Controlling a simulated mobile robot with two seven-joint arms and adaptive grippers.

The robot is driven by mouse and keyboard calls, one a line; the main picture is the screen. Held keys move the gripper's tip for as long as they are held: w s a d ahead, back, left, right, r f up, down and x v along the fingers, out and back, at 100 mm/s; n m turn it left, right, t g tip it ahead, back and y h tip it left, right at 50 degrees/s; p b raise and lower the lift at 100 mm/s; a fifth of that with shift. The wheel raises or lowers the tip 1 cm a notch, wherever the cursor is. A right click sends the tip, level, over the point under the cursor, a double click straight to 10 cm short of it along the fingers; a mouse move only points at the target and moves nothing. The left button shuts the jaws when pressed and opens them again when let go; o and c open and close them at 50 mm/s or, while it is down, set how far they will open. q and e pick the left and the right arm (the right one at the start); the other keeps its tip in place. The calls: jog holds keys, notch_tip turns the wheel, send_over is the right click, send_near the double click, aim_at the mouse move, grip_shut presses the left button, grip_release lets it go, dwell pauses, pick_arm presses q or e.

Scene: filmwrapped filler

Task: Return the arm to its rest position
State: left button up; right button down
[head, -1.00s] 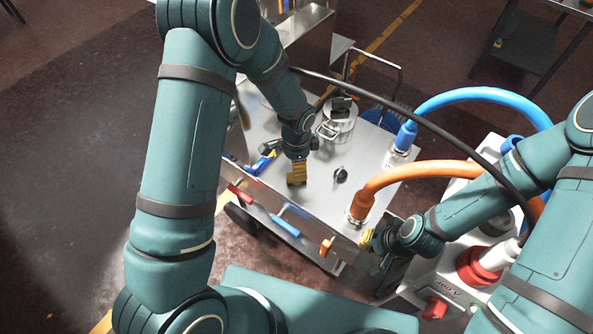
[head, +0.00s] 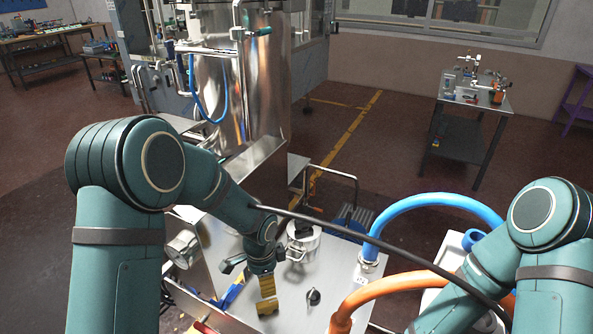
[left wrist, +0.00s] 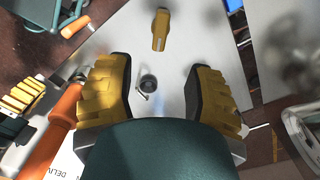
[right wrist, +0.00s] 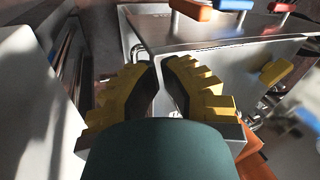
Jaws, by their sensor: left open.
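My left arm (head: 130,200) reaches over the steel cart top (head: 335,270) in the head view. Its gripper (head: 266,292) points down above the top, beside a black knob (head: 314,296). In the left wrist view the yellow-padded fingers (left wrist: 160,92) are wide apart and empty. The black knob (left wrist: 148,83) shows between them, and a yellow handle (left wrist: 161,29) lies beyond. My right arm (head: 500,260) comes in at the right of the head view; its gripper is out of that view. In the right wrist view its fingers (right wrist: 158,70) are empty, with a narrow gap between the tips.
A lidded steel pot (head: 302,240) stands on the cart top behind my left gripper. A blue hose (head: 430,200), an orange hose (head: 395,284) and a black cable (head: 370,240) cross near my arms. A tall steel tank (head: 245,90) stands behind. A side table (head: 465,135) is at the back right.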

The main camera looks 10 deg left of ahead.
pick_arm(q)
jog(key=s+d+f+n+h, duration=0.1)
jog(key=s+f+n, duration=0.1)
jog(key=s+d+f+n+h, duration=0.1)
jog(key=s+f+n, duration=0.1)
jog(key=s+f, duration=0.1)
jog(key=s+d+f+n, duration=0.1)
jog(key=s+f, duration=0.1)
jog(key=shift+s+f+n+h, duration=0.15)
jog(key=shift+s+n+h, duration=0.2)
jog(key=shift+n+h, duration=0.05)
jog(key=s+d+f+n+t+h, duration=0.1)
jog(key=s+f+n, duration=0.2)
jog(key=s+n, duration=0.5)
jog(key=shift+s+d+n+t, duration=0.15)
jog(key=shift+d+n+t, duration=0.05)
jog(key=shift+n+t, duration=0.1)
jog(key=shift+f, duration=0.1)
dwell(2.7)
